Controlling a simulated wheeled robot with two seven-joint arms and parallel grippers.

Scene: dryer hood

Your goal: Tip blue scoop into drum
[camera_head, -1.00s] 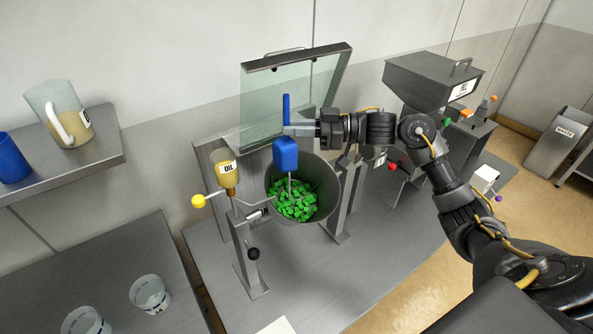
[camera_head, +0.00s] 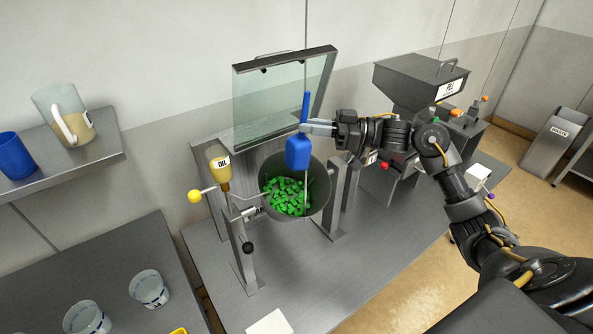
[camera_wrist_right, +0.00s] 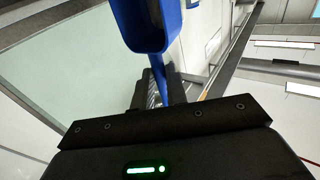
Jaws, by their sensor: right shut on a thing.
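The blue scoop (camera_head: 298,152) is held by its upright handle in my right gripper (camera_head: 308,127), which is shut on it. Its bowl hangs over the upper part of the drum's mouth. In the right wrist view the scoop (camera_wrist_right: 150,30) shows close up in front of the gripper (camera_wrist_right: 165,95). The grey drum (camera_head: 322,196) is open at the top and holds many green pieces (camera_head: 287,195). I cannot see whether anything is in the scoop. My left gripper is not in view.
The raised glass hood (camera_head: 275,95) stands behind the drum. An oil bottle (camera_head: 218,170) and a yellow-knobbed lever (camera_head: 194,196) are at the drum's left. A grey fill hopper (camera_head: 420,85) stands to the right, behind my arm. A shelf (camera_head: 70,165) holds a jug (camera_head: 63,115) and a blue cup (camera_head: 14,157).

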